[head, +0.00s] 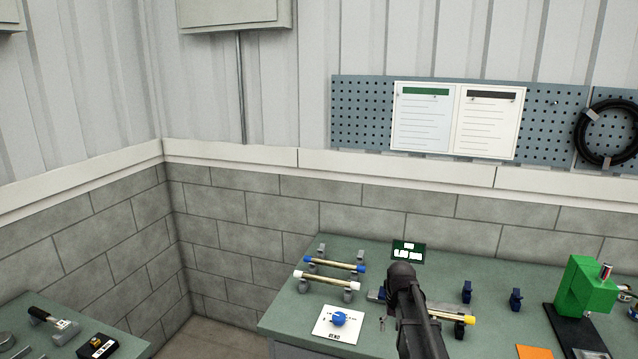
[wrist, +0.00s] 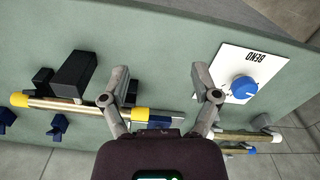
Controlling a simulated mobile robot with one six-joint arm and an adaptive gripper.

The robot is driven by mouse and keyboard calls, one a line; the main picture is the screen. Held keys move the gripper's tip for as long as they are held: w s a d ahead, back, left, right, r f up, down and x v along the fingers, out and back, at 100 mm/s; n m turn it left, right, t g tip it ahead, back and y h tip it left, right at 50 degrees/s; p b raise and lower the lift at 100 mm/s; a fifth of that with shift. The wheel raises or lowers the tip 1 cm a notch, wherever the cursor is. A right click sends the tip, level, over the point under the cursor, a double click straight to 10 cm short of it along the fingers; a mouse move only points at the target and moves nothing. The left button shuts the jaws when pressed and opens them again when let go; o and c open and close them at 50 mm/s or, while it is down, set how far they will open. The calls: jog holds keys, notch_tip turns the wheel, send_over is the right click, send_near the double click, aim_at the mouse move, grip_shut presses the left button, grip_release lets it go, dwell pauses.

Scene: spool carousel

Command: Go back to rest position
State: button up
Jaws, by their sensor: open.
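My gripper (wrist: 160,92) is open in the wrist view, its two fingers spread wide with nothing held between them. Below it, a yellow-ended rod (wrist: 65,105) lies in supports and passes under the left finger. In the head view my dark arm comes down over the bench and hides the gripper's fingers. The yellow-ended rod (head: 458,318) shows partly to the right of the arm. A blue-ended rod (head: 335,264) and a white-ended rod (head: 327,281) rest on grey supports to the left.
A blue knob (head: 340,319) sits on a white card at the bench (head: 290,318) front. A green machine (head: 585,287) and an orange sheet (head: 533,352) are at right. Blue clamps (head: 467,291) stand behind. A second bench (head: 115,330) is at left. Air above the bench is clear.

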jog(key=s+a+f+b, duration=0.2)
jog(key=s+f, duration=0.1)
jog(key=s, duration=0.7)
jog(key=s+a+f+b, duration=0.2)
jog(key=s+f+b, duration=0.1)
jog(key=s, duration=0.6)
jog(key=shift+s+a+f+n+b, duration=0.2)
jog(key=shift+s+a+n+b, duration=0.1)
jog(key=shift+s+a+n, duration=0.1)
